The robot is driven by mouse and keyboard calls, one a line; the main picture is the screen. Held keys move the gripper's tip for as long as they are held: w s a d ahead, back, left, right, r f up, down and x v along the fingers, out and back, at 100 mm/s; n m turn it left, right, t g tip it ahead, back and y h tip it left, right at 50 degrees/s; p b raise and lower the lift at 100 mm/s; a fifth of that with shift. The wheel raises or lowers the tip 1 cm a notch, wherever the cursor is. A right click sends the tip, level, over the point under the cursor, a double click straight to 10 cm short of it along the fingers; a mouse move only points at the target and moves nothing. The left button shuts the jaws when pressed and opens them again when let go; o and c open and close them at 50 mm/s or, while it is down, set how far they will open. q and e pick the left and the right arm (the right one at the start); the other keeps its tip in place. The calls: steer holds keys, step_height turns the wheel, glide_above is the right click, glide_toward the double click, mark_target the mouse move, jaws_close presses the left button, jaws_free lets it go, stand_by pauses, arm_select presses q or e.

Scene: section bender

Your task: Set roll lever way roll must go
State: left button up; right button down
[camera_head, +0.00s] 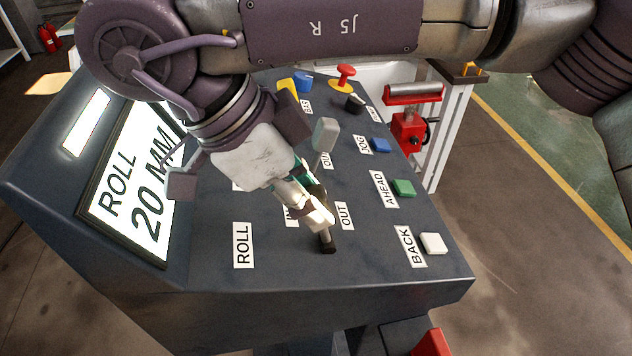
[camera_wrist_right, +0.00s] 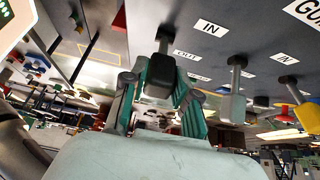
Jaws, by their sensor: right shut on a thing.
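The roll lever (camera_head: 327,247) stands on the dark sloped panel (camera_head: 200,262), to the right of the ROLL label (camera_head: 243,245). Only its dark lower part shows in the head view. An OUT label (camera_head: 345,215) lies to its right, and an IN label (camera_head: 290,213) to its left is partly covered. My right gripper (camera_head: 318,210) is shut on this lever. In the right wrist view the dark lever knob (camera_wrist_right: 160,76) sits between the green-padded fingers. I cannot tell which way the lever leans. The screen (camera_head: 135,185) reads ROLL 20 MM. My left gripper is out of view.
A second lever with a grey knob (camera_head: 325,135) stands just behind my gripper. Blue JOG (camera_head: 381,145), green AHEAD (camera_head: 403,188) and white BACK (camera_head: 432,243) buttons line the right side. A red mushroom button (camera_head: 346,72) is at the far end.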

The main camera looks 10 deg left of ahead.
stand_by(0.3)
steer(key=c, duration=0.9)
jaws_free()
steer(key=shift+a, duration=0.1)
steer(key=v, duration=0.7)
steer(key=shift+a+r, duration=0.1)
steer(key=shift+r, duration=0.1)
